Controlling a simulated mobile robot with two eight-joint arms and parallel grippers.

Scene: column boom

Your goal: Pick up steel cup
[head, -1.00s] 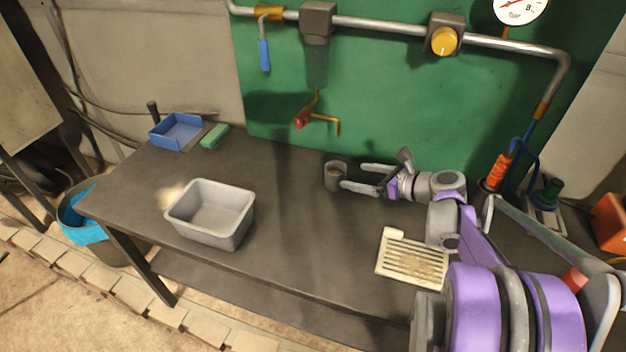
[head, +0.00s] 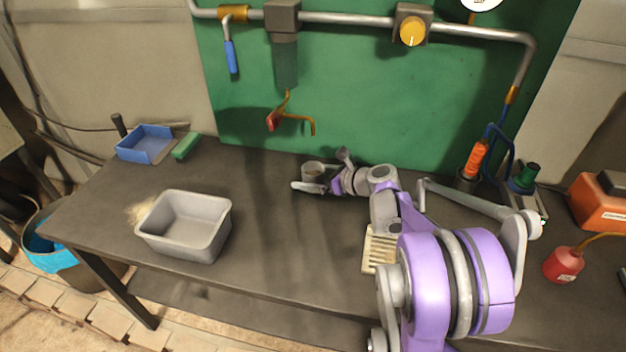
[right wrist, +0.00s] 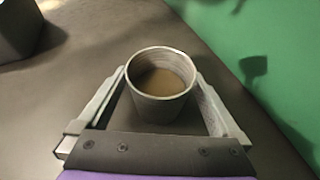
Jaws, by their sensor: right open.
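The steel cup (head: 313,170) stands upright at the back of the dark table, below the green panel. In the right wrist view the cup (right wrist: 161,88) shows brownish contents inside. My right gripper (right wrist: 160,92) is open, with one finger on each side of the cup; I cannot tell whether either finger touches it. In the head view the right gripper (head: 308,183) reaches in from the right, and its near finger passes in front of the cup's lower part. My left gripper is not in view.
A grey tub (head: 184,226) stands to the left on the table. A blue tray (head: 145,145) and a green block (head: 187,146) lie at the back left. A slatted cream plate (head: 379,250) is partly hidden behind my right arm. A red-handled tap (head: 274,120) hangs above the cup.

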